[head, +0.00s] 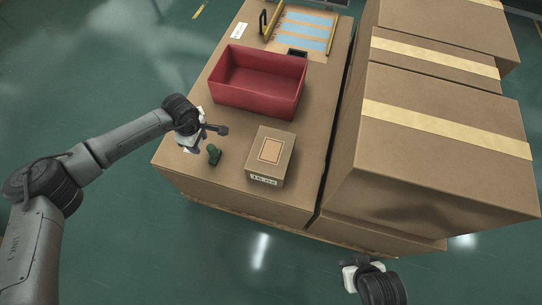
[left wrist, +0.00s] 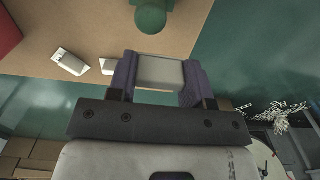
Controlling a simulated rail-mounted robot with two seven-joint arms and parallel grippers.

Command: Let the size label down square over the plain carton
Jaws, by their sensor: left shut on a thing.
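The small brown carton (head: 284,168) stands on the large brown box top. Its upper face bears an orange-outlined rectangle (head: 271,150), and a white printed label (head: 264,180) is on its front lower edge. My left gripper (head: 217,129) is left of the carton, in front of the red bin. In the left wrist view the left gripper (left wrist: 160,78) is shut on a pale grey piece (left wrist: 160,72); I cannot tell if it is the size label. My right gripper (head: 362,262) is at the bottom, away from the carton, its fingers too small to judge.
A dark green object (head: 214,155) stands between the left gripper and the carton. A red bin (head: 258,84) sits behind. Farther back are a white card (head: 240,30) and blue strips (head: 302,30). Tall taped boxes (head: 430,160) rise on the right.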

